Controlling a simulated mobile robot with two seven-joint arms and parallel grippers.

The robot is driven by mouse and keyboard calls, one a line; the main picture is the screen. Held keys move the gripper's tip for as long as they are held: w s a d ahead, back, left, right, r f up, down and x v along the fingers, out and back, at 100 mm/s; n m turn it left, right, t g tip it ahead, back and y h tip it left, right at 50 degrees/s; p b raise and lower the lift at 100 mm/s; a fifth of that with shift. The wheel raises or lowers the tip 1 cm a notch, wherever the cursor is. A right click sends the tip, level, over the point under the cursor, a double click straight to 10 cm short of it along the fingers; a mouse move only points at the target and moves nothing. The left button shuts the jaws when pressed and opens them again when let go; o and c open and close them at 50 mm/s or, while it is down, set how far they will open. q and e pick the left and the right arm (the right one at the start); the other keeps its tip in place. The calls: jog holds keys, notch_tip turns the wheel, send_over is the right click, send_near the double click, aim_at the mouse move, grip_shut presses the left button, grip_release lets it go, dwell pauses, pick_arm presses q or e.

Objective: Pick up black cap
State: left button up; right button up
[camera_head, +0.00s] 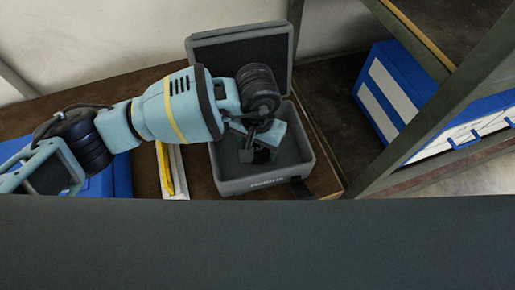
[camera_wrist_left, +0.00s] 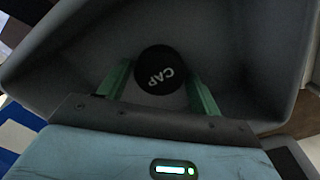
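The black cap (camera_wrist_left: 160,70), round with white letters "CAP", lies in the grey open case (camera_head: 306,160) in the left wrist view. My left gripper (camera_wrist_left: 158,72) reaches down into the case. Its two green fingers are spread, one on each side of the cap, with their tips close to its edges. I cannot tell whether they touch it. In the head view my left gripper (camera_head: 257,154) is over the case floor, and the arm and wrist hide much of the inside. The cap is not clear there. My right gripper is not in view.
The case lid (camera_head: 240,50) stands open against the wall. The case sits on a brown wooden surface (camera_head: 205,180). A yellow and white item (camera_head: 168,172) lies left of the case. Shelf posts (camera_head: 430,120) and a blue and white drawer box (camera_head: 395,90) stand at the right.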

aim_at(257, 149)
pick_arm(q)
jog(key=c, duration=0.7)
jog(key=shift+r, duration=0.15)
notch_tip(257, 149, up, 10)
jog(key=shift+f+b, duration=0.1)
jog(key=shift+b, duration=0.2)
